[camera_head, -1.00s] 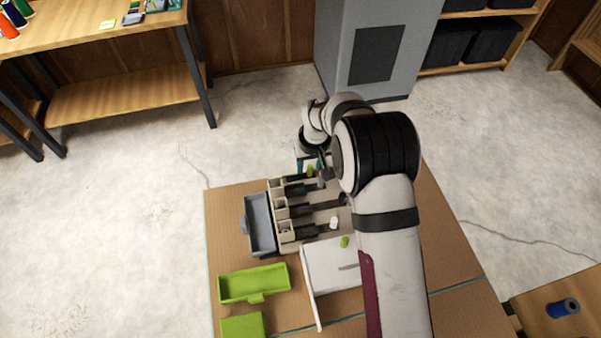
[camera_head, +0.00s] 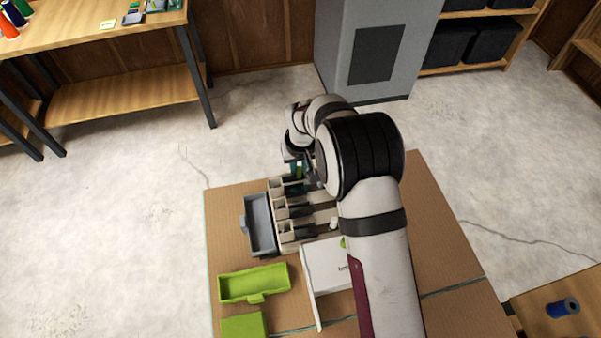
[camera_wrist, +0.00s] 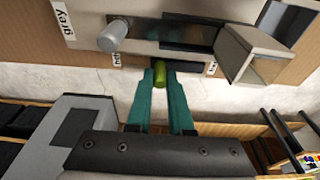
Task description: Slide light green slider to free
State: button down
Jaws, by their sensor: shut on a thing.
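My gripper (camera_wrist: 162,80) has its teal fingers closed around a light green knob (camera_wrist: 160,72) in the wrist view. The knob sits at the edge of a dark slot in the slider rack. In the head view my gripper (camera_head: 298,168) is at the far end of the rack (camera_head: 287,229), with a bit of green between the fingers. A grey knob (camera_wrist: 113,35) stands on the neighbouring rail by a "grey" label. Small labels beside the green knob's slot are partly hidden by the fingers and knobs.
A grey tray (camera_head: 262,225) lies left of the rack. A light green tray (camera_head: 254,283) and a green block (camera_head: 244,326) lie at the front left. A white panel (camera_head: 325,268) stands in front of the rack, with another green knob (camera_head: 342,241) partly hidden by my arm.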

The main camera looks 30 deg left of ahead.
aim_at(298, 168)
jog(key=c, duration=0.8)
grip_release()
jog(key=shift+s, duration=0.1)
jog(key=shift+w+a+v, duration=0.15)
jog(key=shift+v, duration=0.85)
jog(key=shift+w+a+v, duration=0.1)
jog(key=shift+w+v, duration=0.05)
jog(key=shift+v, duration=0.8)
jog(key=shift+w+a+v, duration=0.15)
jog(key=shift+v, duration=0.85)
jog(key=shift+r, duration=0.15)
jog(key=shift+w+a+v, duration=0.15)
jog(key=shift+v, duration=0.8)
jog(key=shift+w+a+v, duration=0.1)
jog(key=shift+w+v, duration=0.05)
jog(key=shift+v, duration=0.8)
jog(key=shift+r, duration=0.15)
